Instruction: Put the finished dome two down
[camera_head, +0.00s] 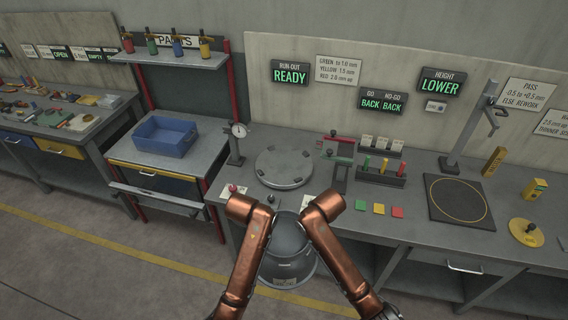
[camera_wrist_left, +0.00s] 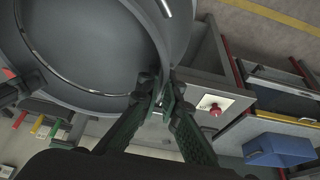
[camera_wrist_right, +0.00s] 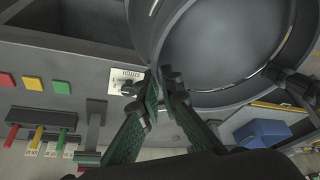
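A large dark grey dome (camera_head: 289,262) with a wide round rim and a small pale label is held in front of the bench, between my two copper arms. In the head view my wrists hide both grippers. My left gripper (camera_wrist_left: 164,92) has its green fingers close together on the dome's rim (camera_wrist_left: 75,96). My right gripper (camera_wrist_right: 165,85) has its fingers close together on the opposite side of the rim (camera_wrist_right: 165,25). Each wrist view also shows the other gripper at the far side of the rim. The dome looks clear of the bench.
The bench holds a grey round turntable (camera_head: 284,167), a dial gauge stand (camera_head: 236,140), a rack of coloured pegs (camera_head: 381,172) and a black mat with a yellow circle (camera_head: 458,201). A blue bin (camera_head: 165,137) sits on the left shelf unit. A red button (camera_wrist_left: 215,109) is near the bench front.

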